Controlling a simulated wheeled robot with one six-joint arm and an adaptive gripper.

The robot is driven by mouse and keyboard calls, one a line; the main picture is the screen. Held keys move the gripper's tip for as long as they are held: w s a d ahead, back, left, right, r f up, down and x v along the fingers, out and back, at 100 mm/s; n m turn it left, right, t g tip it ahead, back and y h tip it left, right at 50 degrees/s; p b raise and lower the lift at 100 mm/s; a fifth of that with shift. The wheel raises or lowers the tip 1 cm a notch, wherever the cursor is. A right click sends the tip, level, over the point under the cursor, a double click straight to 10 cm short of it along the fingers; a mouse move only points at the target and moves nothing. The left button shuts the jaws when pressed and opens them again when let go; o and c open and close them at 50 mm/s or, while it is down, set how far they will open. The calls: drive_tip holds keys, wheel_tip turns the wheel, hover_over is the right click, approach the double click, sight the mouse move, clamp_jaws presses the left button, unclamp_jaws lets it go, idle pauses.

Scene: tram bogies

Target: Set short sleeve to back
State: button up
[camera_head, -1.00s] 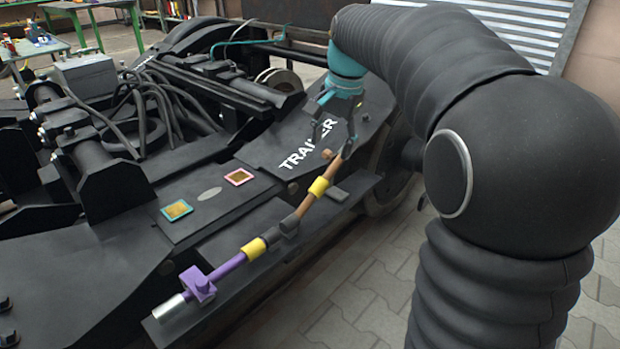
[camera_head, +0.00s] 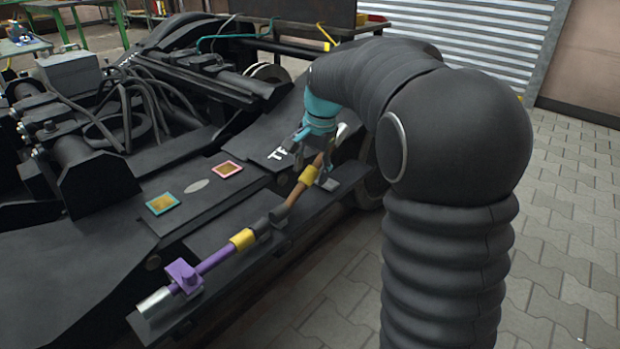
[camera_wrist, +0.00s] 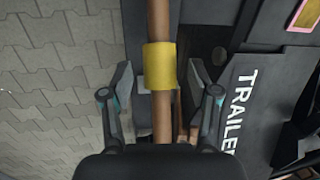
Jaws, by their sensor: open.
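A slim rod runs along the side ledge of the bogie, with a purple near part (camera_head: 215,259) and a brown far part (camera_head: 294,192). A yellow sleeve (camera_head: 309,175) sits around the brown part, and another yellow sleeve (camera_head: 243,239) sits around the rod nearer the purple part. I cannot tell which is shorter. My gripper (camera_head: 314,178) is open at the far sleeve. In the wrist view my gripper (camera_wrist: 161,82) has one finger on each side of the rod, with gaps. The yellow sleeve (camera_wrist: 159,66) lies between the fingertips.
A purple block (camera_head: 185,277) and a silver end (camera_head: 155,302) are at the rod's near end. A dark collar (camera_head: 279,214) lies between the sleeves. Green-framed (camera_head: 162,204) and pink-framed (camera_head: 228,169) plates lie on the black deck. Paved floor (camera_head: 560,235) is free at right.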

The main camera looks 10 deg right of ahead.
drive_tip(key=shift+w+a+f, duration=0.1)
drive_tip(key=shift+w+f, duration=0.05)
drive_tip(key=shift+f, duration=0.8)
